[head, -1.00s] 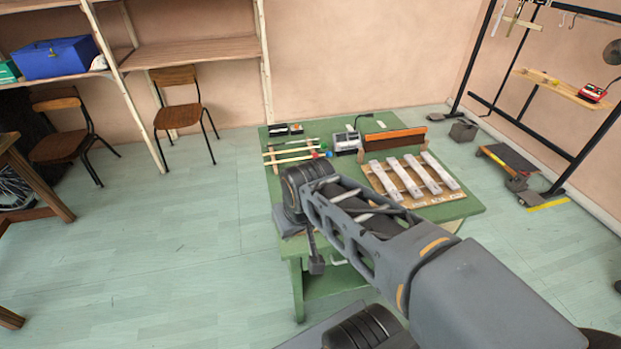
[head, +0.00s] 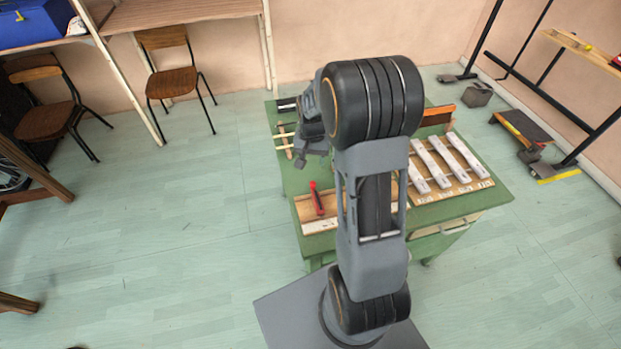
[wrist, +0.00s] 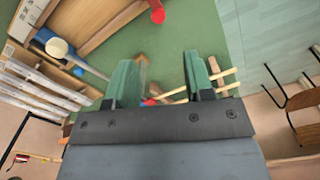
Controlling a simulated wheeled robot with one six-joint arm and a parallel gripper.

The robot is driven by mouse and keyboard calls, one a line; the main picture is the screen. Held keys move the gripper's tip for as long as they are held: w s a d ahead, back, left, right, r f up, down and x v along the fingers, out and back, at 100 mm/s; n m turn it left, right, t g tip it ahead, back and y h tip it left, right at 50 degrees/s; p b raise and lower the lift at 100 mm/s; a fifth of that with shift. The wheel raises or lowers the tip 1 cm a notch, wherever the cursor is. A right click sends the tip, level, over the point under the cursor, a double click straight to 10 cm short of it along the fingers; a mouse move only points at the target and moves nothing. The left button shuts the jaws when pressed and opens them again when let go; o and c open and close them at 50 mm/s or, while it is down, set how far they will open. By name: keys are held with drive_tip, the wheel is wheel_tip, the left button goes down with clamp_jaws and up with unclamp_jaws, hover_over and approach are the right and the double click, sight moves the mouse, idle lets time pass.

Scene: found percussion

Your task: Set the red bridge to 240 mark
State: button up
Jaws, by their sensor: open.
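The red bridge (head: 317,197) stands on a shallow wooden board (head: 340,207) with a pale strip along its front, at the near left of the green table. In the wrist view, a red piece (wrist: 157,12) at the top edge looks like part of the bridge, beside the board (wrist: 92,22). The marks are too small to read, so I cannot tell where 240 is. My gripper (wrist: 165,75) has its two green fingers apart with nothing held between them. In the head view it is mostly hidden behind my arm, above the table's left part.
White bars on a wooden base (head: 440,165) fill the table's right side. Sticks (head: 284,138) lie at the back left. In the wrist view, a cream ball (wrist: 57,47) and a red ball (wrist: 150,102) show near the fingers. Bare green tabletop lies left of the board.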

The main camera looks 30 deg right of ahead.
sight(313, 183)
wheel_tip(313, 183, down, 12)
drive_tip(key=shift+s+d+r+p, duration=0.1)
drive_tip(key=shift+r+p, duration=0.15)
drive_tip(key=shift+p, duration=0.1)
drive_tip(key=shift+c, duration=0.4)
clamp_jaws()
